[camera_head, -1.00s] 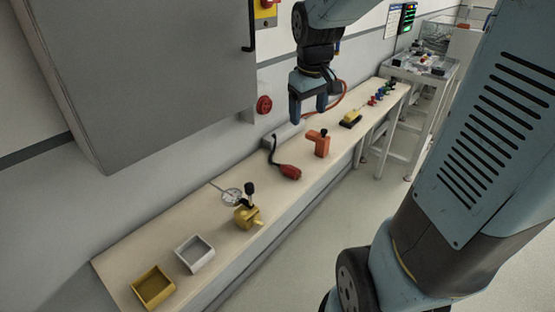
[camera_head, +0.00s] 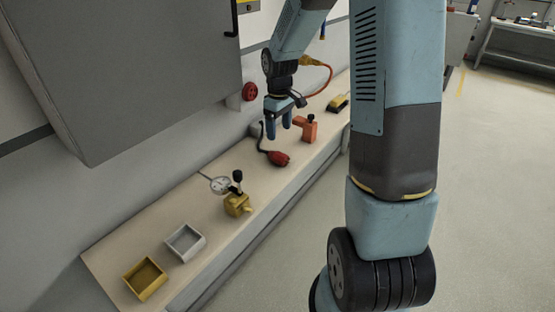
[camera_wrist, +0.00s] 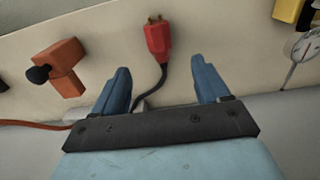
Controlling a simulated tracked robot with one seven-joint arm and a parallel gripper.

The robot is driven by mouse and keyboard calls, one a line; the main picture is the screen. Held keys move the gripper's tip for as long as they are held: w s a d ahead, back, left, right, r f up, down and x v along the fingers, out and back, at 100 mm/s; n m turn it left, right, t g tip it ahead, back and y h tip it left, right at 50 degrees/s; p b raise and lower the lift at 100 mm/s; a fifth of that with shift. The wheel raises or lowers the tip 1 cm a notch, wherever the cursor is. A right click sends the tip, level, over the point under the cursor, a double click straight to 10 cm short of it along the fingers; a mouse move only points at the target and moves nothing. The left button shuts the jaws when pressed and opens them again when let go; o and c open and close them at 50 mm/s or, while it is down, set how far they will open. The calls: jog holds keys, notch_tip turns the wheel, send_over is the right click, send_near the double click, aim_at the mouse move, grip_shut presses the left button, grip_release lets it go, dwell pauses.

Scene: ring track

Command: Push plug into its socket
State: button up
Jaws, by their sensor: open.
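The red plug (camera_head: 278,158) lies on the long bench in the head view, with its black cable running back to a grey box (camera_head: 256,130) at the wall. In the wrist view the plug (camera_wrist: 157,38) shows its metal prongs, pointing away from my gripper. My gripper (camera_head: 279,136) is open and empty, with blue fingers pointing down just above the plug's cable. In the wrist view the cable passes between the fingertips of my gripper (camera_wrist: 162,75). I cannot make out the plug's socket for certain in these frames.
An orange block with a black knob (camera_head: 306,128) stands right of the plug; it also shows in the wrist view (camera_wrist: 62,68). A yellow block with a black-knobbed lever (camera_head: 237,204), a dial gauge (camera_head: 219,185), a grey tray (camera_head: 201,240) and a yellow tray (camera_head: 133,290) are nearer. A grey cabinet (camera_head: 130,70) overhangs the bench.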

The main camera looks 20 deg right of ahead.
aim_at(279, 153)
notch_tip(279, 153, down, 11)
jog(key=shift+w+f, duration=0.1)
jog(key=shift+f, duration=0.1)
dwell(0.5)
jog(key=c, duration=1.3)
jog(key=shift+r, duration=0.35)
jog(key=r, duration=0.3)
jog(key=shift+s+r, duration=0.2)
jog(key=shift+s, duration=0.1)
jog(key=s+r, duration=0.3)
jog(key=s, duration=0.1)
jog(key=s+r, duration=0.3)
jog(key=s, duration=0.2)
jog(key=s+r, duration=0.3)
jog(key=s, duration=0.1)
jog(key=shift+s+a, duration=0.2)
jog(key=shift+a, duration=0.05)
